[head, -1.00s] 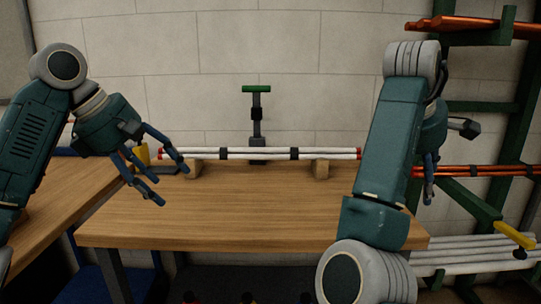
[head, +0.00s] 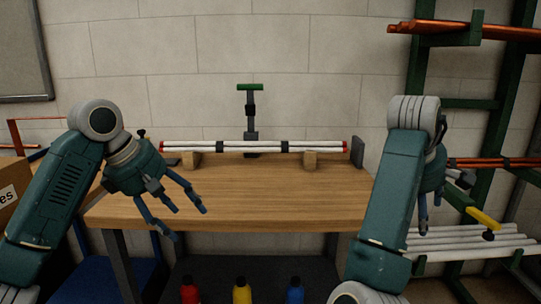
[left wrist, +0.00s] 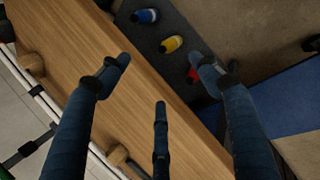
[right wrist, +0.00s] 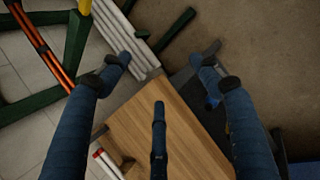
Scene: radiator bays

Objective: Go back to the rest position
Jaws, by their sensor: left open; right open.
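My left gripper (head: 180,215) is open and empty, above the left part of the wooden workbench (head: 260,200). Its spread fingers (left wrist: 160,95) have nothing between them in the left wrist view. My right gripper (head: 428,215) is partly behind my right forearm, near the bench's right end. In the right wrist view its fingers (right wrist: 165,85) are apart and empty, over the bench corner.
A bundle of white pipes (head: 265,147) with dark bands lies on wooden blocks at the bench's back. A green-handled tool (head: 250,110) stands behind it. A green rack (head: 490,130) with pipes stands right. Red, yellow (head: 242,290) and blue bottles stand below the bench.

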